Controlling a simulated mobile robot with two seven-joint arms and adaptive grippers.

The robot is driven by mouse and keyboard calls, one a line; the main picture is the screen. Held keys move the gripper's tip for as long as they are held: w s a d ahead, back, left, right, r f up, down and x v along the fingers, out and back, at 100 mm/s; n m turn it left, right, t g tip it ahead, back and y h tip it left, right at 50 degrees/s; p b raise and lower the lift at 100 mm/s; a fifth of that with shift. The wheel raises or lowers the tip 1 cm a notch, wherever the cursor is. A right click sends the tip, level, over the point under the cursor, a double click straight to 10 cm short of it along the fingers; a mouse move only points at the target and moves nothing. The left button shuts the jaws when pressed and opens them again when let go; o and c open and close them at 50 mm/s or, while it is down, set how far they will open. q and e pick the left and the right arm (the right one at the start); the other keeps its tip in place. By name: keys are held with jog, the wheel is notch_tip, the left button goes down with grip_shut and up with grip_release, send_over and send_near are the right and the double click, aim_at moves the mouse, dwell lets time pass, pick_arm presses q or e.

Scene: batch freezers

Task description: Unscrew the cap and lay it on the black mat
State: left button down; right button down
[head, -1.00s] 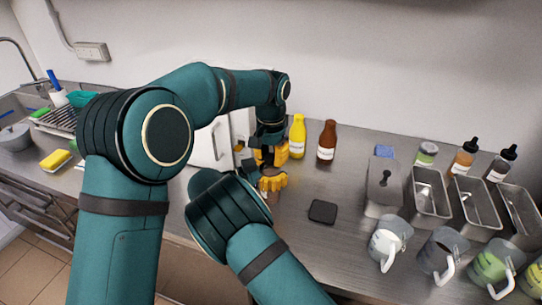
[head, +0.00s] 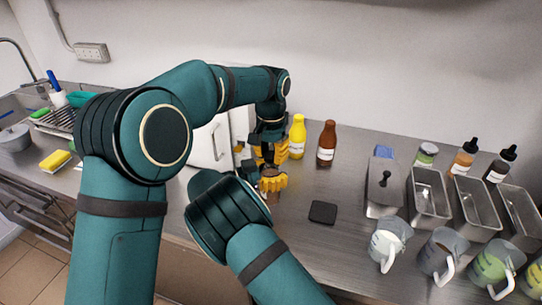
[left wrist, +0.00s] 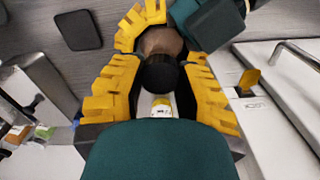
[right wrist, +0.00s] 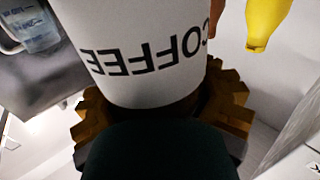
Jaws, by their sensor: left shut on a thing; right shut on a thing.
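A brown bottle with a white COFFEE label (right wrist: 145,50) fills the right wrist view. My right gripper (head: 272,184) is shut around it above the counter and hides most of it in the head view. A dark round cap (left wrist: 160,76) lies between the yellow fingers of my left gripper (left wrist: 158,92), which is shut on it from above; brown bottle (left wrist: 160,42) shows beyond the cap. I cannot tell whether cap and bottle are apart. My left gripper (head: 268,154) sits just above the right one. The black mat (head: 322,212) lies bare on the counter, right of the grippers.
A yellow bottle (head: 297,137) and a brown bottle (head: 326,144) stand behind the grippers. Metal bins (head: 428,197) and several jugs, one at the front (head: 388,243), crowd the right. A white cabinet (head: 210,146) stands left. Counter around the mat is clear.

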aim_at(271, 154)
pick_arm(q)
jog(key=shift+r, duration=0.6)
jog(key=shift+r, duration=2.05)
pick_arm(e)
grip_release()
jog(key=shift+a, duration=0.1)
